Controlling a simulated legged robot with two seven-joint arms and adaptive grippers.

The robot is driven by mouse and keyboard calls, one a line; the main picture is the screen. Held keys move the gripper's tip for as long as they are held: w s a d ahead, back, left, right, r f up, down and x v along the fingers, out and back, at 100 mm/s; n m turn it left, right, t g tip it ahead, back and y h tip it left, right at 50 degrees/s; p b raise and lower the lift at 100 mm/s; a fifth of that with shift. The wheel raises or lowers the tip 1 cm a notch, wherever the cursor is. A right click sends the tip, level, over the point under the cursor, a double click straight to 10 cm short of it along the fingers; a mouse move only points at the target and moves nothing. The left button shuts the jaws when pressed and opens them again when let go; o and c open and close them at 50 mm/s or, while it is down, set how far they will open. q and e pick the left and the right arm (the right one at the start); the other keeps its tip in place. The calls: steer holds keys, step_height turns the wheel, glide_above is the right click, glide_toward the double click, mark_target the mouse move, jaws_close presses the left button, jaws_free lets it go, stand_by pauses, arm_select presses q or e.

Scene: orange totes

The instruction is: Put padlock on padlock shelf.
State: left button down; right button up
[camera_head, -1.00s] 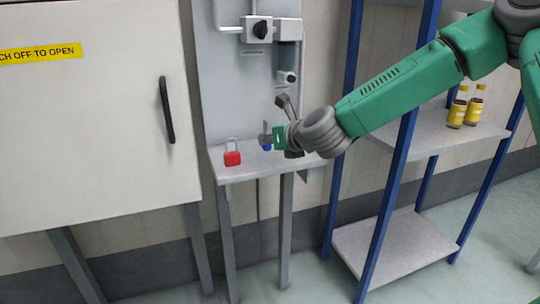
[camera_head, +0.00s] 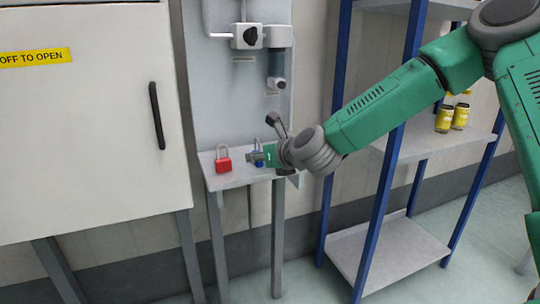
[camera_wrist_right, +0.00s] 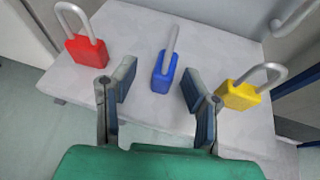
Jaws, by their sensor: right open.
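A red padlock (camera_head: 223,160) stands on a small grey shelf (camera_head: 231,182) below the wall panel in the head view. A blue padlock (camera_head: 258,156) is beside it, partly hidden by my right gripper (camera_head: 268,142). In the right wrist view, the red padlock (camera_wrist_right: 87,49) is at left, the blue padlock (camera_wrist_right: 162,78) in the middle and a yellow padlock (camera_wrist_right: 240,95) at right on the shelf (camera_wrist_right: 155,110). My right gripper (camera_wrist_right: 158,88) is open, its fingers on either side of the blue padlock's line and nearer the camera. My left gripper is not in view.
A white cabinet (camera_head: 85,130) with a black handle stands left of the shelf. A blue-framed rack (camera_head: 388,255) with yellow bottles (camera_head: 444,118) stands to the right. A switch box and pipes (camera_head: 247,36) are mounted above the shelf.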

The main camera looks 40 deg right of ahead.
steer(key=p+v, duration=0.3)
steer(key=v, duration=0.8)
steer(key=s+a+f+n+g, duration=0.3)
steer(key=s+f+n, duration=0.2)
steer(key=f+n, duration=0.55)
steer(key=s+a+f+n+g, duration=0.25)
steer(key=s+f+n, duration=0.25)
steer(key=f+n, duration=0.55)
steer(key=s+a+f+n+g, duration=0.2)
steer(key=s+f+n+g, duration=0.1)
steer(key=s+f+n, duration=0.4)
steer(key=s+a+f+n+g, duration=0.1)
steer(key=s+f+n+g, duration=0.3)
steer(key=s+f+n, duration=0.4)
steer(key=s+n, duration=0.1)
steer(key=s, duration=0.3)
steer(key=shift+a+f+n, duration=0.25)
steer(key=shift+a+n, duration=0.15)
steer(key=shift+s+r, duration=0.1)
steer(key=shift+s, duration=0.05)
step_height(320, 180, up, 7)
steer(key=p, duration=0.7)
